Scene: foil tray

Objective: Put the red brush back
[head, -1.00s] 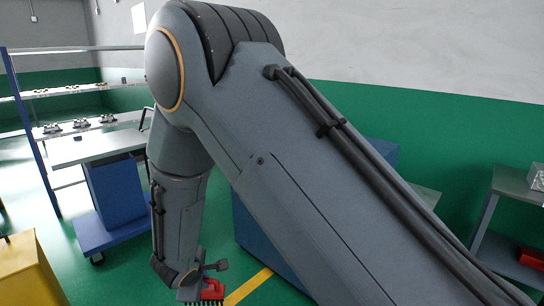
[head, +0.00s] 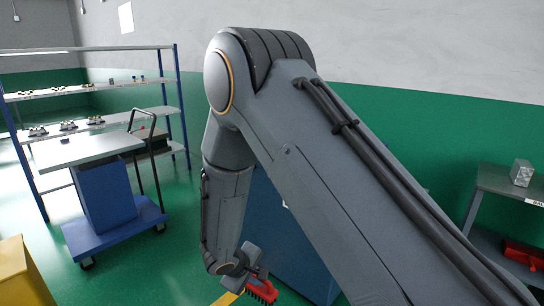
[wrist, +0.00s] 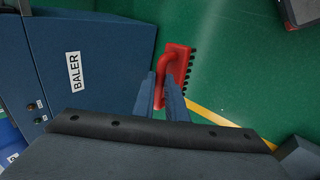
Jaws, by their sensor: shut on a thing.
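The red brush (wrist: 177,68) is held in my gripper (wrist: 167,92), which is shut on its handle in the wrist view. The brush's dark bristles point right there, and green floor lies beneath it. In the head view the brush (head: 262,290) hangs at the end of my arm near the bottom edge, in front of a blue cabinet. Another red brush-like thing (head: 522,254) rests on the lower shelf of the grey table at the right.
A blue baler (wrist: 95,60) stands just left of my gripper in the wrist view. The grey table (head: 505,186) at right carries a metal block (head: 521,172) and a partly cut-off label. A blue cart (head: 108,205) and shelving (head: 178,110) stand left. A yellow bin (head: 18,270) is at lower left.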

